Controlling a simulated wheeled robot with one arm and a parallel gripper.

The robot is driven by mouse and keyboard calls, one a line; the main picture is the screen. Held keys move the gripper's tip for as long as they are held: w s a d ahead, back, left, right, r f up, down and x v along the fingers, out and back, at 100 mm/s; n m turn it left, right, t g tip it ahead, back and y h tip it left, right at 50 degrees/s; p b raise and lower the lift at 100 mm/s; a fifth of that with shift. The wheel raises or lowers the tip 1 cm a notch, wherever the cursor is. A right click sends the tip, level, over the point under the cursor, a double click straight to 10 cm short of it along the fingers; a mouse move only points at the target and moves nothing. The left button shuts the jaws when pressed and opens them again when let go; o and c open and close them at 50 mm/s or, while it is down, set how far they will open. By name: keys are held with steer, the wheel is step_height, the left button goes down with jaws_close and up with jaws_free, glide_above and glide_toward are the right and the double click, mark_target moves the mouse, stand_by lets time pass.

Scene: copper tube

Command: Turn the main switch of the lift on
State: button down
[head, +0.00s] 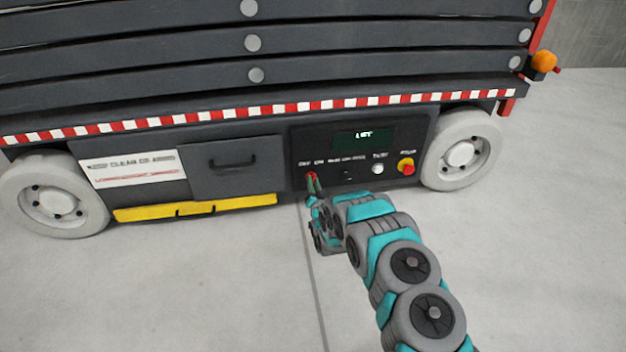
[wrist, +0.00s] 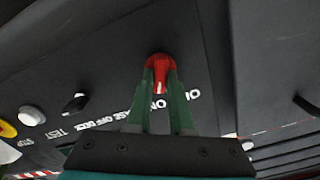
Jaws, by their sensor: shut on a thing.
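The lift's dark control panel (head: 330,160) is on the front of its base. The red main switch (head: 311,176) is at the panel's lower left; it also shows in the wrist view (wrist: 160,62). My gripper (head: 315,186) is at the switch, and its two green fingers (wrist: 161,88) close on either side of the red knob. A white mark on the knob points down the wrist picture, towards the upside-down OFF and ON lettering (wrist: 165,104). I cannot tell for sure which word it points at. The panel's screen (head: 364,139) shows light lettering, hard to read.
Right of the switch in the head view are a small black knob (head: 348,175), a white TEST button (head: 377,169) and a red stop button on yellow (head: 406,167). A drawer (head: 228,170) with a black handle is on the left. White wheels flank the base. Grey floor is clear in front.

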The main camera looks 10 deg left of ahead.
steer(key=m, duration=0.1)
steer(key=m+p, duration=0.2)
steer(key=shift+d+r+m, duration=0.15)
steer(key=shift+r+m, duration=0.1)
steer(key=shift+m, duration=0.05)
steer(key=shift+w+f+m+p, duration=0.1)
steer(key=shift+f+m+p, duration=0.1)
steer(key=shift+m+p, duration=1.25)
steer(key=shift+m, duration=0.25)
steer(key=c, duration=0.8)
jaws_free()
steer(key=shift+f, duration=0.1)
steer(key=v, duration=0.8)
